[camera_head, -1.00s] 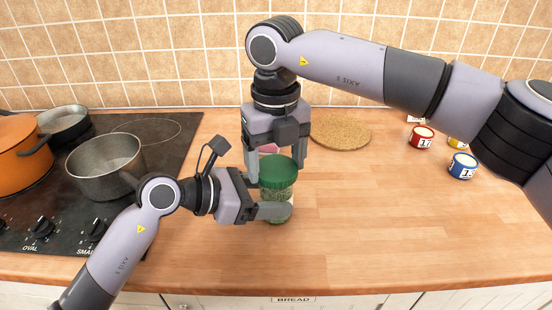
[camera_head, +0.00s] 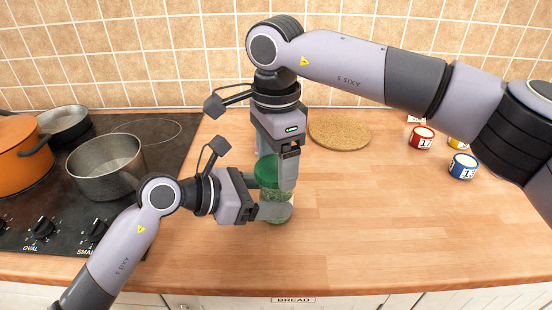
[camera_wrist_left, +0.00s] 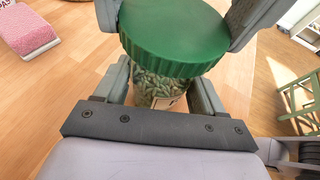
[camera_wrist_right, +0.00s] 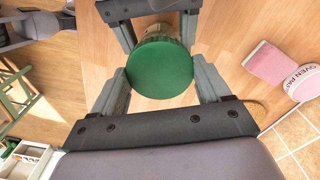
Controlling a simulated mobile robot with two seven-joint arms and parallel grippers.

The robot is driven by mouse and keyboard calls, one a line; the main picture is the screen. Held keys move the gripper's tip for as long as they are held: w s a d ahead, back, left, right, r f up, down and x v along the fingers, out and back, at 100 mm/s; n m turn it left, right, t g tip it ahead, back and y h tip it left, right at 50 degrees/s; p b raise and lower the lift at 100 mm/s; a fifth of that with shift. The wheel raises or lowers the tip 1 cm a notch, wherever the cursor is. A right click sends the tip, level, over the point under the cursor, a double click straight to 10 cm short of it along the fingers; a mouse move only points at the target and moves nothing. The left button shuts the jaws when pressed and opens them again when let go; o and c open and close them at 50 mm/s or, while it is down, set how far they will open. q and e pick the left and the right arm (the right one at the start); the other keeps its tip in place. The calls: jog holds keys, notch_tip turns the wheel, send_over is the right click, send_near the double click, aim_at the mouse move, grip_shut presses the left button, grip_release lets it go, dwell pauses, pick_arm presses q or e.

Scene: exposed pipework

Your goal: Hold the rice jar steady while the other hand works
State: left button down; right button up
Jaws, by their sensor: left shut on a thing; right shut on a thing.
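The rice jar (camera_head: 277,208) has a clear body with pale green grains and a green lid. It stands upright on the wooden counter. My left gripper (camera_head: 270,198) comes in from the left and is shut on the jar's body; its fingers flank the body in the left wrist view (camera_wrist_left: 160,92). My right gripper (camera_head: 274,168) points down from above and is shut on the green lid (camera_wrist_right: 160,70), one finger on either side. The lid sits on the jar (camera_wrist_left: 173,30). The fingers hide parts of the jar and lid.
A stove (camera_head: 150,195) with an orange pot (camera_head: 20,160) and grey pans (camera_head: 105,165) is at left. A round cork mat (camera_head: 340,131) lies behind the jar. Small red (camera_head: 421,139) and blue (camera_head: 463,167) tins stand at right. The counter's front right is clear.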

aim_at(276, 168)
jog(key=n, duration=1.2)
jog(key=shift+n, duration=0.4)
jog(key=shift+r, duration=0.25)
jog(key=shift+r, duration=0.9)
jog(key=shift+r, duration=2)
pick_arm(q)
grip_release()
